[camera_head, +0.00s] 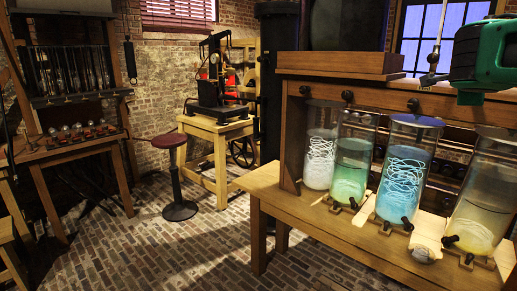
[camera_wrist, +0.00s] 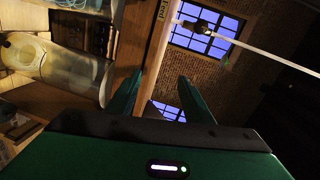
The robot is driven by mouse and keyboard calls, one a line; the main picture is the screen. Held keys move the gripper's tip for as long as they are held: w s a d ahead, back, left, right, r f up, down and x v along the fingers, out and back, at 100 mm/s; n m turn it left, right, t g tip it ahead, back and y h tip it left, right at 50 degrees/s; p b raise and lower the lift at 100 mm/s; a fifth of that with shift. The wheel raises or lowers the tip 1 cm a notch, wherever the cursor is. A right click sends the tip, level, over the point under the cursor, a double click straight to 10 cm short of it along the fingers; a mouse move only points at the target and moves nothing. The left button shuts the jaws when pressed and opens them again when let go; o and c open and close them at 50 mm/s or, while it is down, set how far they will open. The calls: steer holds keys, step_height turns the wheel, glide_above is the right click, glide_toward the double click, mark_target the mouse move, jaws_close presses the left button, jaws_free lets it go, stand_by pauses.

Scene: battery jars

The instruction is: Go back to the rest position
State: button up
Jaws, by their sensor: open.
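My gripper (camera_wrist: 158,78) shows in the wrist view with its two green fingers apart and nothing between them. In the head view its green body is at the upper right, in front of the window and above the level of the jar lids. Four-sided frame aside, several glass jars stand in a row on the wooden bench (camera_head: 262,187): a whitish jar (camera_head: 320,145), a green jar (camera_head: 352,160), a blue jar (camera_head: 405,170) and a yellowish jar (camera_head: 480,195). One jar (camera_wrist: 75,72) shows sideways at the left of the wrist view. My gripper is apart from the jars.
A thin metal rod (camera_head: 440,35) hangs close to the left of my gripper. A wooden shelf (camera_head: 340,75) stands above the jars. A red stool (camera_head: 170,142), a small table with a press (camera_head: 215,127) and a workbench (camera_head: 65,150) stand left. Brick floor between them is clear.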

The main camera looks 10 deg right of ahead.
steer(key=s+a+f+n+g+y, duration=0.3)
steer(key=s+f+n, duration=0.2)
steer(key=f, duration=0.6)
steer(key=s+a+f+n+g+y, duration=0.25)
steer(key=s+a+f+n, duration=0.2)
steer(key=f, duration=0.75)
steer(key=s+a+f+n+g+y, duration=0.2)
steer(key=s+a+f+n+y, duration=0.1)
steer(key=s+a+f+n, duration=0.2)
steer(key=s+a+f+n+g+y, duration=0.3)
steer(key=s+a+f, duration=0.6)
steer(key=s, duration=0.4)
steer(key=shift+s+f+n+g+y, duration=0.35)
steer(key=shift+f+n+y, duration=0.1)
steer(key=shift+n, duration=0.6)
steer(key=shift+w+f, duration=0.2)
steer(key=shift+w, duration=0.45)
steer(key=shift+c, duration=0.6)
